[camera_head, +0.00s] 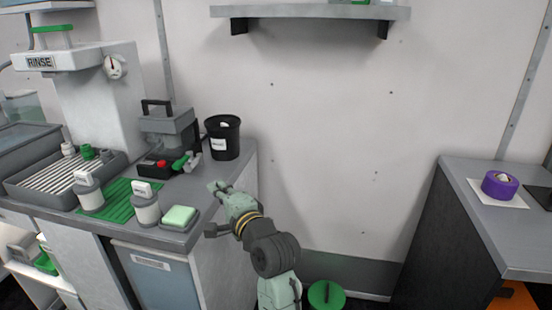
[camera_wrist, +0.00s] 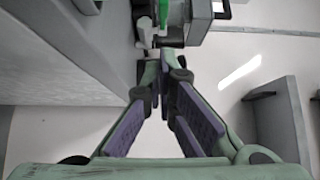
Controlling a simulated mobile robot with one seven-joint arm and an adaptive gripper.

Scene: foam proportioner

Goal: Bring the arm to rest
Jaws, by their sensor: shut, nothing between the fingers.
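My arm rises from the lower middle of the head view, with pale green and dark grey links. My gripper (camera_head: 217,187) is at the right end of the left counter (camera_head: 190,205), by its edge; I cannot tell its exact height above it. In the wrist view my gripper (camera_wrist: 163,72) shows its two pale green fingers with purple inner pads, drawn together toward the tips. It is shut and nothing shows between the fingers.
Close to the gripper stand a black bin (camera_head: 223,140), a grey machine with a red part (camera_head: 158,164), and a sponge on a tray (camera_head: 179,216). White jars (camera_head: 146,206) stand left. The right counter (camera_head: 480,215) holds purple tape (camera_head: 500,185). The gap between the counters is largely open.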

